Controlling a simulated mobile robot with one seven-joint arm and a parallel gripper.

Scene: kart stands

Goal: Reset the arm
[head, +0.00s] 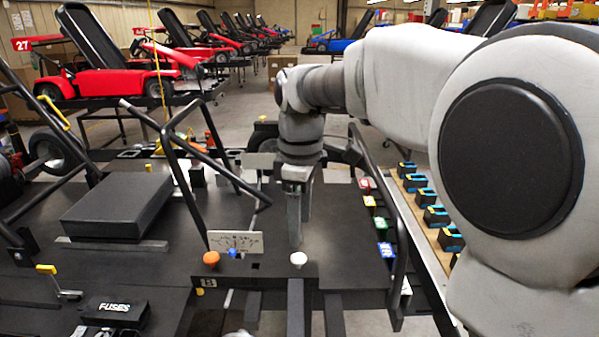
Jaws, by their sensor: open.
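My arm reaches in from the right of the head view, bent at the elbow and pointing down. My gripper (295,238) hangs over the dark kart deck (130,262), fingers down. It is open, and I see nothing between its fingers. A white knob (298,259) stands on the deck just below the fingertips. I cannot tell whether the fingers touch it. An orange knob (211,259) and a small blue knob (233,253) stand to the left, by a pale gauge plate (235,242).
A black tube frame (185,160) rises left of my gripper, and a bent black rail (398,250) stands to its right. Small coloured blocks (381,226) line the deck's right side. A black fuse box (115,308) lies front left. Red karts (100,70) stand behind.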

